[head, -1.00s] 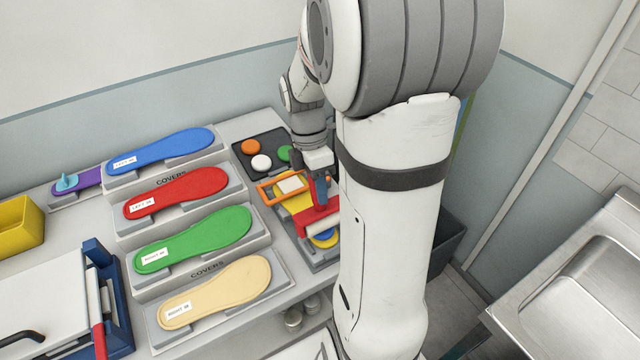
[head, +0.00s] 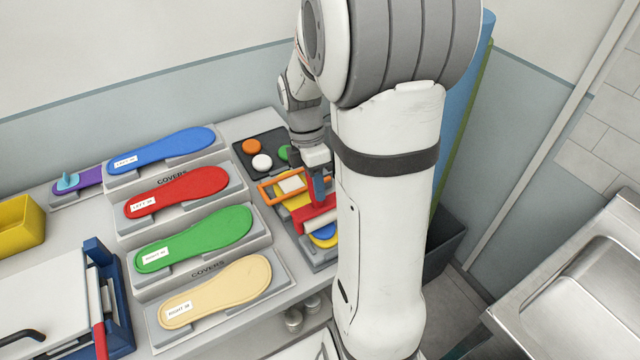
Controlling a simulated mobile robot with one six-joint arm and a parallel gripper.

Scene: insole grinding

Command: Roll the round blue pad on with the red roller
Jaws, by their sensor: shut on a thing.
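My gripper (head: 318,180) points down over the work tray and is shut on the red roller (head: 316,212). The roller's red frame and pale cylinder lie across the yellow insole (head: 296,202). The round blue pad (head: 325,239) shows on the near part of that insole, just in front of the roller. The roller and my arm hide part of the pad, so I cannot tell whether the roller touches it. An orange frame (head: 268,192) sits around the far part of the insole.
Orange, white and green round pads (head: 261,162) lie in a dark tray behind. Stepped racks on the left hold blue, red, green and beige insoles (head: 215,291). A blue-sided press (head: 112,300) stands at the lower left. A steel sink (head: 585,275) is at the right.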

